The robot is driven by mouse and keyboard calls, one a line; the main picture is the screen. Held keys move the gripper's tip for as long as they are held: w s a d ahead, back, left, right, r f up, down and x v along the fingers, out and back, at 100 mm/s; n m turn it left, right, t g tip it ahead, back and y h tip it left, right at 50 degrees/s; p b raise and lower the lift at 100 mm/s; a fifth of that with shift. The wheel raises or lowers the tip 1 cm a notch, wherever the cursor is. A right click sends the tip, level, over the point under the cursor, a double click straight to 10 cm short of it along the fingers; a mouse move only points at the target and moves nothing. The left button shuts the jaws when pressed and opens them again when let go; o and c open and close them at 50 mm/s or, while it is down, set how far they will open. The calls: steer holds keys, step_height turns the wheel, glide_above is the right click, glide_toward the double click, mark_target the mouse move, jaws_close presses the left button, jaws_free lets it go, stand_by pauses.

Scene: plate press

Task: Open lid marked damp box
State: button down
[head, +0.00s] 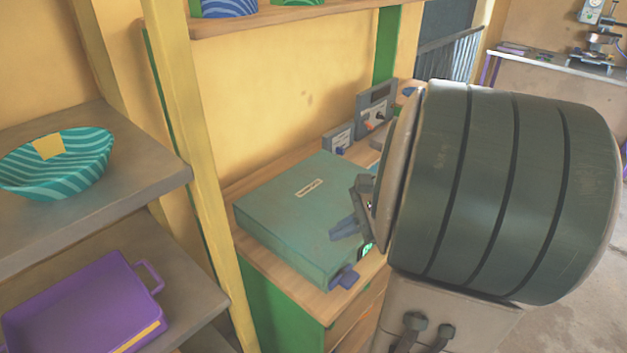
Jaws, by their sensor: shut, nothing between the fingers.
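A flat teal box (275,215) lies on the wooden worktop with its lid down. A small pale label (309,187) sits on the lid; its writing is too small to read. A blue tab (345,278) sticks out low at the box's near right corner. My large dark arm link hides the box's surroundings on the right.
Grey instruments (375,108) stand behind the box on the wooden worktop (243,183). A yellow post (196,150) rises at the left. Shelves beyond it hold a striped teal bowl (62,168) and a purple tray (75,305). A wooden shelf (270,18) hangs above.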

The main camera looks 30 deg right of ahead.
steer(key=s+d+f+m+t+h+b, duration=0.1)
steer(key=d+f+m+t+b, duration=0.2)
steer(key=d+m, duration=0.45)
steer(key=d+f+m+t+h+b, duration=0.1)
steer(key=d+f+m+t+b, duration=0.3)
steer(key=d, duration=0.7)
steer(key=shift+m+t, duration=0.45)
steer(key=shift+t, duration=0.15)
steer(key=x, duration=0.3)
steer(key=p+x, duration=0.1)
steer(key=x, duration=0.2)
steer(key=p+x, duration=0.1)
steer(key=x, duration=0.2)
steer(key=shift+w+a+r, duration=0.25)
steer(key=shift+r, duration=0.1)
steer(key=shift+r, duration=0.15)
